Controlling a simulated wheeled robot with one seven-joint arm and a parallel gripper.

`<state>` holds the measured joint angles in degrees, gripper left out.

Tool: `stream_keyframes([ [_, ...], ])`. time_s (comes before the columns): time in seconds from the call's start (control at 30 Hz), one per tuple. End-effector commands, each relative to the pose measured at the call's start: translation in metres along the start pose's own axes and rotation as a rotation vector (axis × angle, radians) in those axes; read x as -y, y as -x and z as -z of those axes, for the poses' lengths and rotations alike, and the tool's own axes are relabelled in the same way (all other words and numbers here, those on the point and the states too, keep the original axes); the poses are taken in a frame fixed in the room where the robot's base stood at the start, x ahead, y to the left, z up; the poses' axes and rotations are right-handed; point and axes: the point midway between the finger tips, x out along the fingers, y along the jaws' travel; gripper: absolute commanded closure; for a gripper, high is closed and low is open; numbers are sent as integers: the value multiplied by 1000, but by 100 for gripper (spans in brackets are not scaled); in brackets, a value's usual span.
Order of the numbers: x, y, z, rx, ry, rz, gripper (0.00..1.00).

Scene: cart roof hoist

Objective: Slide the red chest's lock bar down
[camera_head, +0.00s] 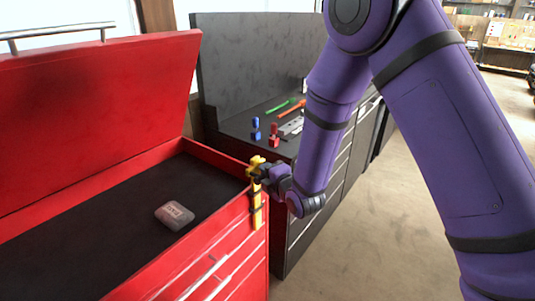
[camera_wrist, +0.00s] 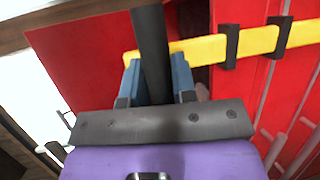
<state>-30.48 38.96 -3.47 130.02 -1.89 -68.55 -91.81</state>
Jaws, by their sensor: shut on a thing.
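The red chest (camera_head: 225,160) stands at the left with its lid raised. Its yellow lock bar (camera_head: 257,212) stands upright at the front right corner, and its upper end reaches above the chest's rim. In the wrist view the yellow bar (camera_wrist: 205,50) runs sideways through black brackets (camera_wrist: 228,47) on the red front. My gripper (camera_head: 264,174) is at the bar's upper part. In the wrist view my gripper's (camera_wrist: 155,70) blue-grey fingers are closed around a dark rod (camera_wrist: 151,35) in front of the yellow bar. The exact contact is partly hidden.
A small grey case (camera_head: 174,215) lies inside the chest. A dark workbench (camera_head: 235,125) behind holds a blue piece (camera_head: 256,129), red piece (camera_head: 274,135), green tool (camera_head: 277,107) and orange tool (camera_head: 291,108). Open floor (camera_head: 385,225) lies to the right.

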Motion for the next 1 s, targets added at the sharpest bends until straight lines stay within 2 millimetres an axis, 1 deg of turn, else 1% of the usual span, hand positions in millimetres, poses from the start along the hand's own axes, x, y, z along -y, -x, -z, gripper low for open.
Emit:
stream_keyframes([
  [0.03,17,-2,2,-2,0,8,100],
  [0.2,58,-10,5,-1,1,6,100],
  [0.3,78,-14,6,-1,0,5,100],
  [0.43,99,-18,8,-1,-1,3,100],
  [0.53,110,-20,9,-1,-1,2,100],
  [0.7,121,-22,10,0,0,1,100],
  [1.0,126,-22,10,0,0,6,100],
])
